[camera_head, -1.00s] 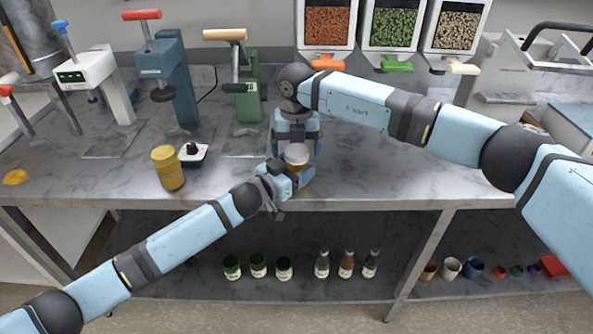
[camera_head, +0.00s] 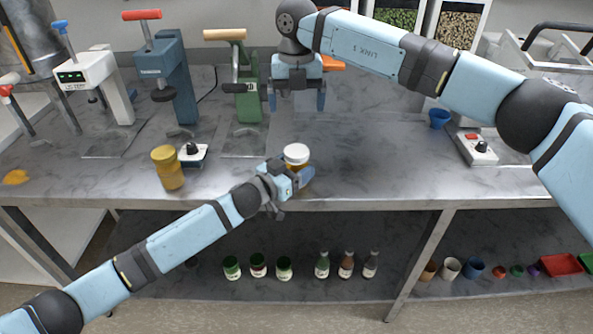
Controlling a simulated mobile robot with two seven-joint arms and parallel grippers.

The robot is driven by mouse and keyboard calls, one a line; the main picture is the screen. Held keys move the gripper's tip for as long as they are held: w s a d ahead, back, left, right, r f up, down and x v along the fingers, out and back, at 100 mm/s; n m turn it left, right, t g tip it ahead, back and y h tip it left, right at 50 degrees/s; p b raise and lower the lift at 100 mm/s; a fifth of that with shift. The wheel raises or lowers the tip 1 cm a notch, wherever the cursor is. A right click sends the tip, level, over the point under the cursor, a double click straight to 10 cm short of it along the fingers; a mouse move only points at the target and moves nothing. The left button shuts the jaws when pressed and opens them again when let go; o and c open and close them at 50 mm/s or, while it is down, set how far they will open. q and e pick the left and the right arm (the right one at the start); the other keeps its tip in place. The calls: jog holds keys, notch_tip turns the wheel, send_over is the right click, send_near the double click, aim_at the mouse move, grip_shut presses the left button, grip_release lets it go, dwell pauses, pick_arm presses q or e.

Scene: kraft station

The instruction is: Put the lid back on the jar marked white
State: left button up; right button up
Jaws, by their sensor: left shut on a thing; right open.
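The jar with the white lid (camera_head: 296,153) stands upright near the front edge of the worktop. The white lid sits on top of it; whether it is screwed tight I cannot tell. My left gripper (camera_head: 300,178) is shut on this jar's body from the front left and hides much of it. My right gripper (camera_head: 297,100) is open and empty, pointing down above the worktop behind the jar, clear of the lid.
Presses (camera_head: 170,75) stand at the back left, with a black-knobbed device (camera_head: 193,153) by the yellow-lidded jar. A blue cup (camera_head: 438,118) and a knobbed box (camera_head: 477,149) are at the right. Jars and bottles (camera_head: 322,265) stand on the lower shelf. The worktop right of the white-lidded jar is clear.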

pick_arm(q)
jog(key=o, duration=1.8)
jog(key=v, duration=1.3)
jog(key=shift+s+a, duration=0.25)
jog(key=shift+s, duration=0.05)
